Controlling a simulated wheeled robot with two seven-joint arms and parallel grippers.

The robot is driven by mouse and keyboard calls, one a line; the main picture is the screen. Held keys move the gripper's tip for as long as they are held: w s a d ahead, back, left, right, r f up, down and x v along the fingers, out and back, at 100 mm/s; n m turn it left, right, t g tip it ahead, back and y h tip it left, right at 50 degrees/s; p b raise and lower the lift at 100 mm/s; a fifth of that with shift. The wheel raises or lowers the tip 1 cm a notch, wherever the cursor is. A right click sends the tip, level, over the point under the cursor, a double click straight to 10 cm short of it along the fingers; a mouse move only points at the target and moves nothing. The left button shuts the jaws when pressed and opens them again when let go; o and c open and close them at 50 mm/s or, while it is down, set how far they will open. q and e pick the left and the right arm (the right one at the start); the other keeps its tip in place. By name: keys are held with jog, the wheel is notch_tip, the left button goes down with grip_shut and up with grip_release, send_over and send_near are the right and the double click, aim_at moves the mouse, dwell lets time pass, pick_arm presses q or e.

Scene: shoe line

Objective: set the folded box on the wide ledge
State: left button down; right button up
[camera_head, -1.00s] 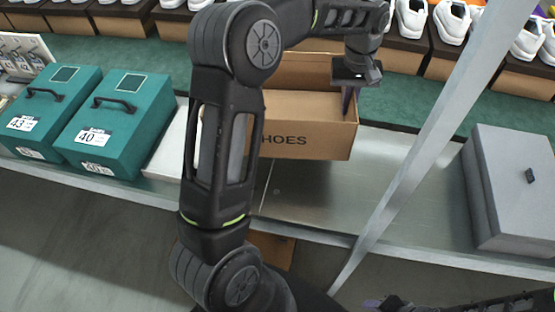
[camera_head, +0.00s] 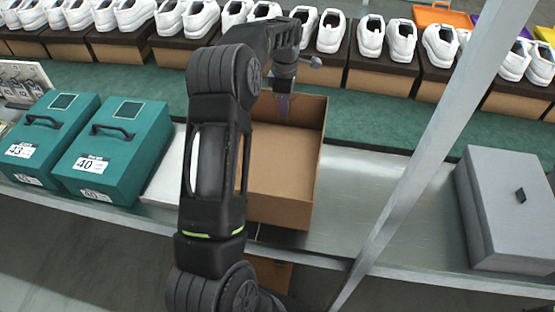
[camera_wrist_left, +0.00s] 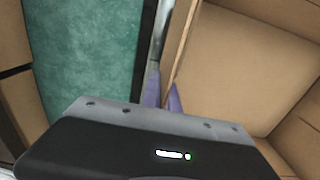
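The folded box (camera_head: 285,170) is an open brown cardboard shoe box in the middle of the head view, tipped so that its inside faces me. My left arm hides its left part. My left gripper (camera_head: 284,103) is at its far rim. In the left wrist view the purple fingertips (camera_wrist_left: 163,97) straddle the thin cardboard wall, with the box's inside (camera_wrist_left: 235,60) to the right. The gripper looks shut on that wall. The wide grey metal ledge (camera_head: 365,195) runs under and right of the box. My right gripper is out of view.
Two teal boxes (camera_head: 110,150) stand left on the ledge, and a grey box (camera_head: 510,205) stands right. A slanted metal post (camera_head: 420,165) crosses in front. A green strip (camera_head: 385,125) lies behind, below a row of white shoes (camera_head: 385,38) on brown boxes. Bare ledge shows between box and grey box.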

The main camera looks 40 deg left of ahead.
aim_at(284, 125)
pick_arm(q)
notch_tip(284, 125, down, 5)
jog(key=shift+p, duration=0.4)
notch_tip(284, 125, down, 3)
jog(key=shift+f+p, duration=0.2)
jog(key=shift+p, duration=0.3)
jog(key=shift+f, duration=0.2)
jog(key=shift+f+b, duration=0.25)
jog(key=shift+b, duration=0.05)
jog(key=c, duration=1.6)
grip_release()
jog(key=shift+r, duration=0.15)
jog(key=shift+c, duration=0.2)
jog(key=shift+r, duration=0.1)
notch_tip(284, 125, up, 12)
jog(key=b, duration=0.1)
